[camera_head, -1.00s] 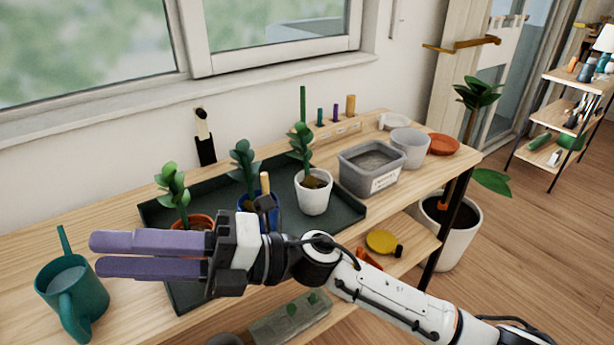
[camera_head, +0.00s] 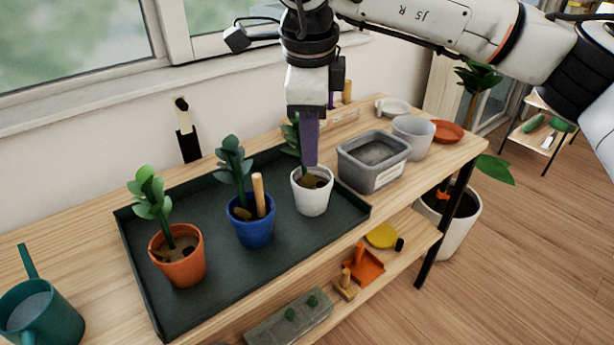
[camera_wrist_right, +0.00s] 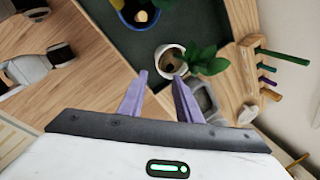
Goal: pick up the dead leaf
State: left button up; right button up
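Brownish leaf-like patches lie on the soil of the white pot (camera_head: 312,203), the blue pot (camera_head: 256,236) and the terracotta pot (camera_head: 180,273). They are too small to tell for certain which is the dead leaf. My right gripper (camera_head: 310,162) points down over the white pot, its purple fingers in front of that pot's green plant and partly hiding it. In the right wrist view the two fingers (camera_wrist_right: 160,77) are apart with nothing between them, and the white pot (camera_wrist_right: 163,52) with brown inside lies just beyond the tips. My left gripper is out of view.
The pots stand on a dark tray (camera_head: 290,258). A wooden-handled tool (camera_head: 258,194) sticks up from the blue pot. A grey bin (camera_head: 350,172) and a pale pot (camera_head: 420,148) stand right of the tray, a teal watering can (camera_head: 45,318) at left.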

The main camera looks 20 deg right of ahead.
aim_at(308, 172)
jog(key=x, duration=0.4)
jog(key=shift+s, duration=0.1)
jog(key=shift+a+x, duration=0.1)
jog(key=shift+x, duration=1.25)
jog(key=shift+a+x, duration=0.15)
jog(key=shift+x, duration=1.25)
grip_shut()
